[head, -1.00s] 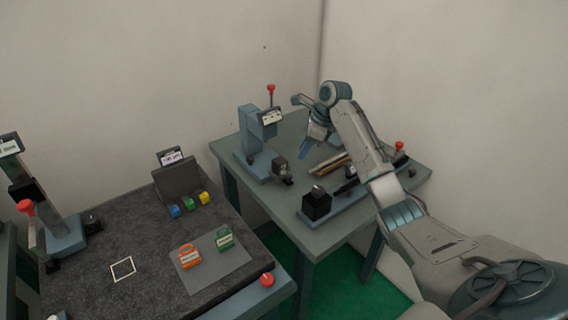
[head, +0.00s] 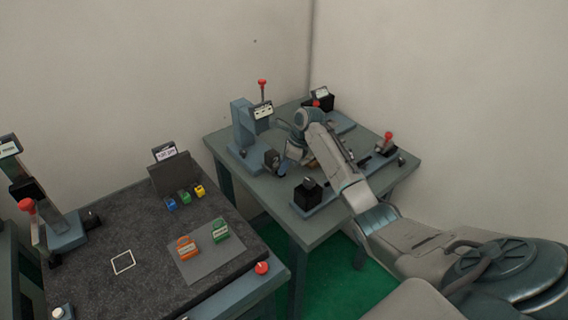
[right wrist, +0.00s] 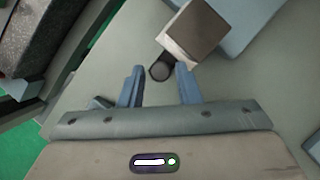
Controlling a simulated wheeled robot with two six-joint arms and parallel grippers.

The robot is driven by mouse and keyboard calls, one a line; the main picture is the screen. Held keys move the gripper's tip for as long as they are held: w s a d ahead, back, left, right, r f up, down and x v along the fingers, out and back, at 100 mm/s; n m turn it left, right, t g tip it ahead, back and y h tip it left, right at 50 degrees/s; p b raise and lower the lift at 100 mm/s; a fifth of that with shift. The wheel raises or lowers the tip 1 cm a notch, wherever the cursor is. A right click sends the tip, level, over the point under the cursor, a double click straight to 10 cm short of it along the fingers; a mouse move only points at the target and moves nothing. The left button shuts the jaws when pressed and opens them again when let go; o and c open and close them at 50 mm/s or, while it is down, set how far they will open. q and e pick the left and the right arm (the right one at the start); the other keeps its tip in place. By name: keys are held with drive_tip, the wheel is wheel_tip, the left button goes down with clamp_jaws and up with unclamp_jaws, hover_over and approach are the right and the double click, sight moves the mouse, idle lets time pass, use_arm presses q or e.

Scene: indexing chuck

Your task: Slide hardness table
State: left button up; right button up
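A blue stand with a red-knobbed lever and a small label (head: 245,125), which looks like the hardness tester, stands on the far grey-green table. A dark block with a brownish top (head: 271,159) is at its front. In the right wrist view that block (right wrist: 199,30) has a short dark round knob (right wrist: 161,68) pointing towards me. My right gripper (head: 284,166) is beside the block. Its two blue fingers (right wrist: 159,72) are open, one on each side of the knob, with gaps visible. I cannot tell how deep the knob sits. My left gripper is not in view.
On the far table (head: 320,229), a black block (head: 308,194) on a blue rail and a red-knobbed device (head: 388,142) lie near my right arm. The nearer table's dark mat (head: 110,220) holds an orange padlock (head: 187,248), a green padlock (head: 220,230) and small coloured blocks.

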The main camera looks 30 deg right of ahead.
sight(278, 154)
drive_tip(key=shift+c, duration=0.7)
clamp_jaws()
drive_tip(key=shift+w+a, duration=0.15)
drive_tip(key=shift+w, duration=2.1)
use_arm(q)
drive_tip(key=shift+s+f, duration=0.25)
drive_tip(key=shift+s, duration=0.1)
use_arm(e)
drive_tip(key=shift+s+r, duration=0.1)
drive_tip(key=shift+o, duration=0.7)
unclamp_jaws()
drive_tip(key=shift+r, duration=0.1)
